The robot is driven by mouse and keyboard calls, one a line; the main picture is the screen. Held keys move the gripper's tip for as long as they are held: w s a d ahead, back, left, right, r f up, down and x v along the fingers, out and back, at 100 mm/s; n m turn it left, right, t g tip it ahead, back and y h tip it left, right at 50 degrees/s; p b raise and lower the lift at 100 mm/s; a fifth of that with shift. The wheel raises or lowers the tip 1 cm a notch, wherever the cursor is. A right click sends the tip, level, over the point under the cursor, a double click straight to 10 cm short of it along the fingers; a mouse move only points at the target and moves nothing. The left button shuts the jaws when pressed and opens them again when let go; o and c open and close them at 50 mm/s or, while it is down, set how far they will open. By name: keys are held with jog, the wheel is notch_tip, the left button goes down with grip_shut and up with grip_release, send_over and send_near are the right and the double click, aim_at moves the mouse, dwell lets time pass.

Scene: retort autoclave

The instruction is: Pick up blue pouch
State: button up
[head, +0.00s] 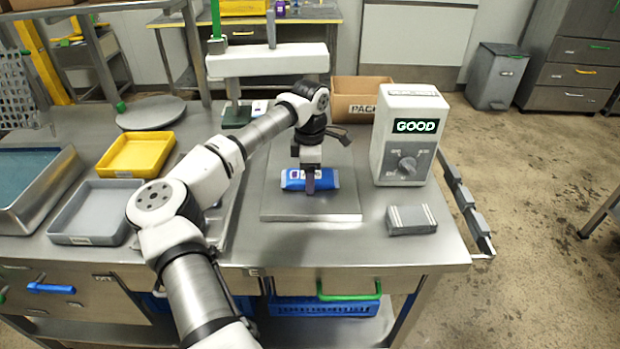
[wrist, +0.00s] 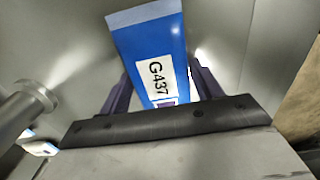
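The blue pouch (head: 327,180) lies flat on a square metal plate (head: 290,217) on the steel table. In the wrist view the pouch (wrist: 147,42) shows a white label reading G437, and its near end is hidden behind my gripper's palm. My gripper (head: 309,188) points straight down over the middle of the pouch, with one finger in front of its near side. In the wrist view my gripper (wrist: 162,85) has a dark finger on each side of the pouch. A narrow gap shows at the right finger, so it looks open around the pouch; contact at the left finger is unclear.
A white tester box (head: 407,135) with a dial and a GOOD display stands right of the plate. A small grey block (head: 411,220) lies before it. A cardboard box (head: 361,92) is behind. Yellow (head: 167,166) and grey trays (head: 68,237) sit left.

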jog(key=c, duration=0.6)
jog(key=shift+c, duration=0.2)
jog(key=shift+r, duration=0.15)
